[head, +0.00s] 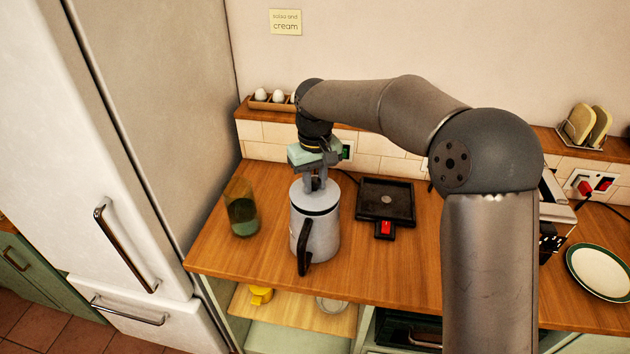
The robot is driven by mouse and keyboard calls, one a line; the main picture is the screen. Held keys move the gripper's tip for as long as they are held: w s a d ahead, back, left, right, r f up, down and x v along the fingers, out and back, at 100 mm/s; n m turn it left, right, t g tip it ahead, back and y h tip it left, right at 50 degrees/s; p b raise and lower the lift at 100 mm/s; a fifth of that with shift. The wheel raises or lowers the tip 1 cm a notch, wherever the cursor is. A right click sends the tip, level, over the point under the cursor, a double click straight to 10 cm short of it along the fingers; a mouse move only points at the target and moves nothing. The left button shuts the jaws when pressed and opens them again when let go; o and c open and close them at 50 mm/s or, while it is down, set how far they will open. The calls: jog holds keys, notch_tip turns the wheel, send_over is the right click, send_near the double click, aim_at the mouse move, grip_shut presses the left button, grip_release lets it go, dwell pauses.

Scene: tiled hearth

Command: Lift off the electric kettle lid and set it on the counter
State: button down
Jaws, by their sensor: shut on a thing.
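The electric kettle (322,240) is a grey jug with a black handle facing the front. It stands upright on the wooden counter (235,262), left of its black base. Its grey lid (301,197) is at the kettle's mouth, with a dark line below its edge; I cannot tell whether there is a gap. My gripper (315,184) points down from above and is shut on the lid's top, where its fingers hide the knob.
The black kettle base (386,200) with a red switch lies right of the kettle. A dark green glass (242,210) stands to the left. A white plate (600,272) is at the far right. The counter is bare between the glass and the kettle. A fridge (120,180) borders the left.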

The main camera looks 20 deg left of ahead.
aim_at(314, 180)
jog(key=shift+r, duration=0.15)
notch_tip(314, 180, up, 2)
jog(key=shift+r+p, duration=0.1)
jog(key=shift+p, duration=0.8)
jog(key=shift+r, duration=1.95)
jog(key=shift+s, duration=0.1)
